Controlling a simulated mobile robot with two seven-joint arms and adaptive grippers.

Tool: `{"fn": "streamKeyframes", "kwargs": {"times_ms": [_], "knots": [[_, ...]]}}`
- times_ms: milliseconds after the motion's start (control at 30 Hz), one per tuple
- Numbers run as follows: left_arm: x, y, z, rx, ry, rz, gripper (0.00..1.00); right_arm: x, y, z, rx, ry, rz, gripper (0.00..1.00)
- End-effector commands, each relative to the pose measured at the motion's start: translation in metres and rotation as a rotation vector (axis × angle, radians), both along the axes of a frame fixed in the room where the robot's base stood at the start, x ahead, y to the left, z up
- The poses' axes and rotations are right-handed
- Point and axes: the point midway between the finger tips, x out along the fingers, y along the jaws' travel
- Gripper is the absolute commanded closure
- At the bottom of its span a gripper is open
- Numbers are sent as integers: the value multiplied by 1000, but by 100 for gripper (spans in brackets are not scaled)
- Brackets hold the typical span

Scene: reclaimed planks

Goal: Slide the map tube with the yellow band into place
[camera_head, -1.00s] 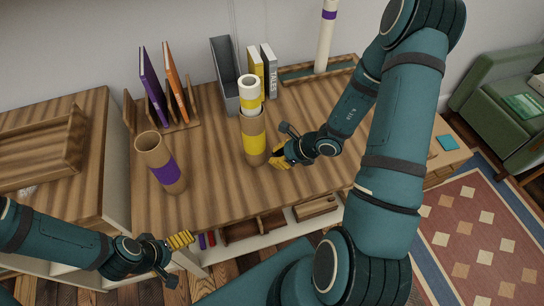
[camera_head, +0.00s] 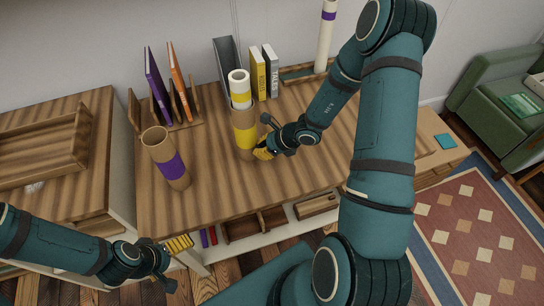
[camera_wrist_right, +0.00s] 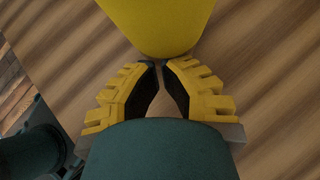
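A cardboard tube with a yellow band (camera_head: 244,137) stands upright on the wooden desk (camera_head: 215,185). A white roll with yellow bands (camera_head: 239,86) sticks up out of its top. My right gripper (camera_head: 263,153) is at the right side of the tube, low down, and appears to touch it. In the right wrist view its fingers (camera_wrist_right: 158,64) meet at the tips with nothing between them, right against a yellow surface (camera_wrist_right: 160,25), apparently the band. My left gripper (camera_head: 179,244) is at the desk's front edge, away from the tube; its finger opening is unclear.
A cardboard tube with a purple band (camera_head: 170,166) stands to the left. A white roll with a purple band (camera_head: 326,35) stands in a tray (camera_head: 297,76) at the back right. A grey file holder (camera_head: 227,65), books (camera_head: 258,75) and a wooden rack (camera_head: 184,122) line the back.

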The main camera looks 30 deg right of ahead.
Motion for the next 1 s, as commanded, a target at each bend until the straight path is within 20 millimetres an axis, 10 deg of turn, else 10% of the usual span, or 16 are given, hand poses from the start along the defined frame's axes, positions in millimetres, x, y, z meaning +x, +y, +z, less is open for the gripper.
{"fn": "streamKeyframes", "kwargs": {"times_ms": [600,1000], "knots": [[7,1,-45,4,-18,3,0,132,117,0,0,-2,4,100],[7,1,-44,4,-17,2,0,143,126,0,1,-2,1,100]]}}
